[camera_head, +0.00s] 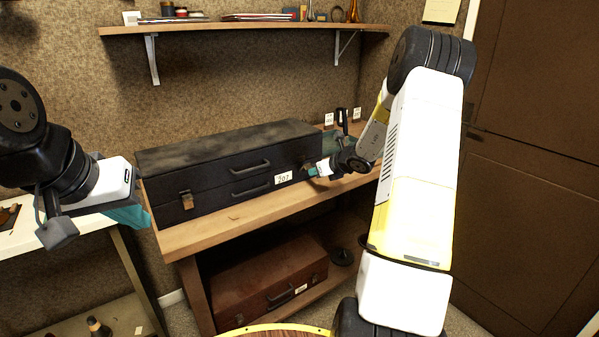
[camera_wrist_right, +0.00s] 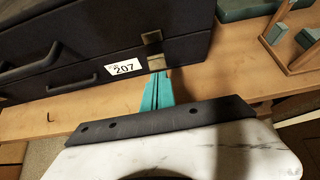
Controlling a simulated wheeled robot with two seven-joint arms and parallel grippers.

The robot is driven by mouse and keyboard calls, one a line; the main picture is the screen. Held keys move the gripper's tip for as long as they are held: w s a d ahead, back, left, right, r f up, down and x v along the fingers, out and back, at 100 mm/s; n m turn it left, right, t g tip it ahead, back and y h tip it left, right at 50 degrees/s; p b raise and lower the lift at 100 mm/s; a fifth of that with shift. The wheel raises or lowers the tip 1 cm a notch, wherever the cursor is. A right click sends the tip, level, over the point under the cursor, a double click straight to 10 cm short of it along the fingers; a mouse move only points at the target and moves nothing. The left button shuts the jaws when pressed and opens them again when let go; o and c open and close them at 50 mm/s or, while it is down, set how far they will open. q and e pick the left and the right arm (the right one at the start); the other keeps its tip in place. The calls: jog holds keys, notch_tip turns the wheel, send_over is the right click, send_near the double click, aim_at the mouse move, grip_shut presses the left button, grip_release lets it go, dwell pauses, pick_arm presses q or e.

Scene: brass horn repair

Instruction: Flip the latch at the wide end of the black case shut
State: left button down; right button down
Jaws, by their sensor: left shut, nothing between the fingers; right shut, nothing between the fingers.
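The black case (camera_head: 235,167) lies closed-looking on the wooden bench, with handles and a "207" label on its front. A brass latch (camera_head: 187,200) shows near the left end of its front. In the right wrist view, the right-end latch shows as an upper brass plate (camera_wrist_right: 152,38) on the lid and a lower brass piece (camera_wrist_right: 157,62) on the base. My right gripper (camera_wrist_right: 160,76) is shut and empty, its teal tips just below the lower piece; I cannot tell whether they touch. It also shows in the head view (camera_head: 314,171). My left gripper (camera_head: 146,222) is shut and empty, left of the case.
The bench top (camera_head: 215,232) is clear in front of the case. A brown case (camera_head: 262,282) lies on the shelf below. A wooden rack with teal blocks (camera_wrist_right: 290,40) stands right of the black case. A wall shelf (camera_head: 245,29) runs above, and a pale table stands at left.

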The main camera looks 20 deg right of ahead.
jog(key=shift+w+a+r, duration=0.2)
jog(key=shift+w+r, duration=0.3)
jog(key=shift+r, duration=0.25)
jog(key=shift+w+a+r, duration=0.15)
jog(key=shift+w+r, duration=0.35)
jog(key=shift+r, duration=0.2)
jog(key=shift+r, duration=0.1)
dwell(0.4)
jog(key=shift+r, duration=0.75)
